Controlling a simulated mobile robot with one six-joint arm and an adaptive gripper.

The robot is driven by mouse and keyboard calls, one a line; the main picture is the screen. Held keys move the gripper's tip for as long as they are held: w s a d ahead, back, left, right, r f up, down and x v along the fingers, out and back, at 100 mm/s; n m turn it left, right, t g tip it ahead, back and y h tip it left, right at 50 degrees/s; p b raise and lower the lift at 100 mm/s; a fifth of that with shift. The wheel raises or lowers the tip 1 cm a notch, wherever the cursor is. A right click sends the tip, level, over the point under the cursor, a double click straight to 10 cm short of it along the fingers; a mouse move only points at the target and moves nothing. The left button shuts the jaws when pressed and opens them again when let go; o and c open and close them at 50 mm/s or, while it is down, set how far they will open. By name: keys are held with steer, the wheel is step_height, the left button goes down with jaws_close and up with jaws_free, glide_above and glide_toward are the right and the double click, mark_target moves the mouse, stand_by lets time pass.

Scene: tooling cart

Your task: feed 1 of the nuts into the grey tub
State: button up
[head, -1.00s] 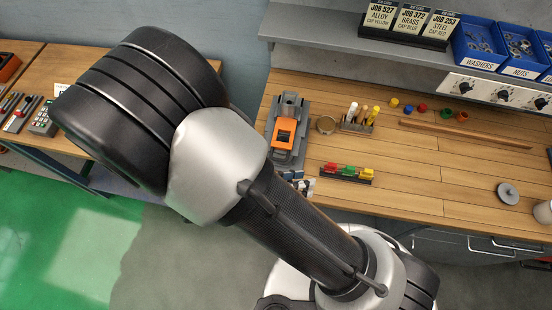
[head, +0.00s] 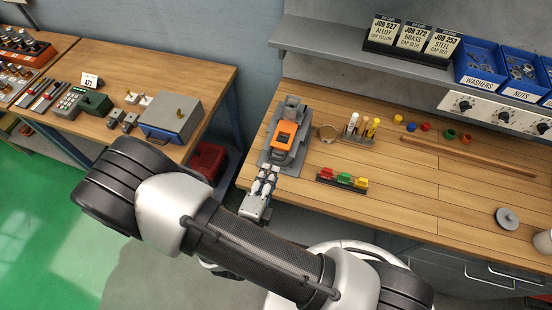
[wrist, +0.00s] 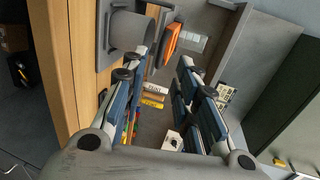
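The nuts (head: 524,71) lie in a blue bin labelled NUTS (head: 523,97) on the shelf at the upper right. My gripper (head: 266,176) is in front of the grey-and-orange device on the bench, its fingers towards it. In the wrist view my gripper (wrist: 158,72) has its two fingers wide apart, with nothing held between them. A round grey tube-like part (wrist: 130,31) shows beside the left finger there. I cannot tell whether it is the grey tub. A pale grey container (head: 544,239) is cut off at the right edge of the head view.
The grey-and-orange device (head: 284,140) stands at the bench's left end. Red, green and yellow blocks (head: 343,179) sit in a rack right of my gripper. A pen holder (head: 357,136), a wooden strip (head: 440,155) and a grey disc (head: 507,218) are on the bench. The front middle is clear.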

mark_target(277, 159)
steer(key=x, duration=0.8)
steer(key=shift+s, duration=0.1)
jaws_close()
steer(key=shift+s, duration=0.1)
stand_by(0.3)
